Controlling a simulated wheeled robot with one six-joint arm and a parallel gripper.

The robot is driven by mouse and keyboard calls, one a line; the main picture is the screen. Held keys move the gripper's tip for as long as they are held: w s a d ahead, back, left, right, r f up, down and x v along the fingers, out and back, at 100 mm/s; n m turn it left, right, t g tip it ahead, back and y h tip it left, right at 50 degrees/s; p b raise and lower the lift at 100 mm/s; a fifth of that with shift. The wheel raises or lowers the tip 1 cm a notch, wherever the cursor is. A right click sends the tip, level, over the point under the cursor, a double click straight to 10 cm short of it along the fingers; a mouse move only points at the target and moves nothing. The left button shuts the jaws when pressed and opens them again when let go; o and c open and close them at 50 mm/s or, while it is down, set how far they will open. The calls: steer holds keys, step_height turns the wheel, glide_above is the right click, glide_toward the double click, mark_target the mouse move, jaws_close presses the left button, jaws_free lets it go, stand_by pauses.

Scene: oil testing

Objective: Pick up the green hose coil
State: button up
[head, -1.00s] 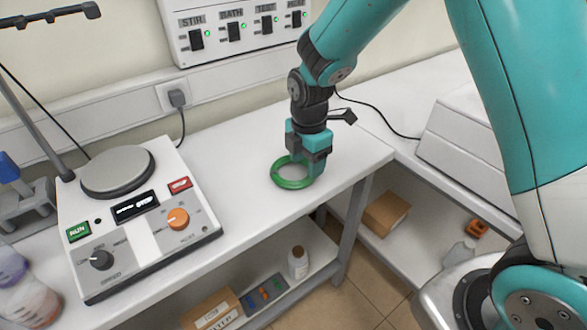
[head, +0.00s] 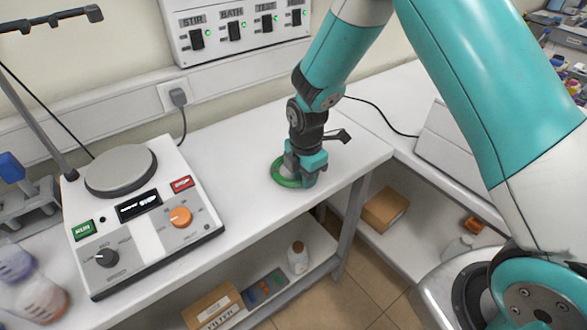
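The green hose coil (head: 284,180) lies flat on the white bench top, right of the hotplate stirrer, near the bench's right end. My gripper (head: 298,182) points down over the coil's right side, low at the bench top. The gripper body covers the right part of the coil, and only its left and lower-left arc shows. The fingertips are hidden or too small to make out, so I cannot tell whether they close on the ring.
The hotplate stirrer (head: 146,225) with knobs and buttons stands to the left. A wall switch panel (head: 235,30) hangs behind. A lower shelf holds a white bottle (head: 298,258) and a cardboard box (head: 213,305). Bench top around the coil is clear.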

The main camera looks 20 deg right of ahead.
step_height(320, 180, up, 20)
steer(key=b, duration=0.2)
stand_by(0.4)
stand_by(0.6)
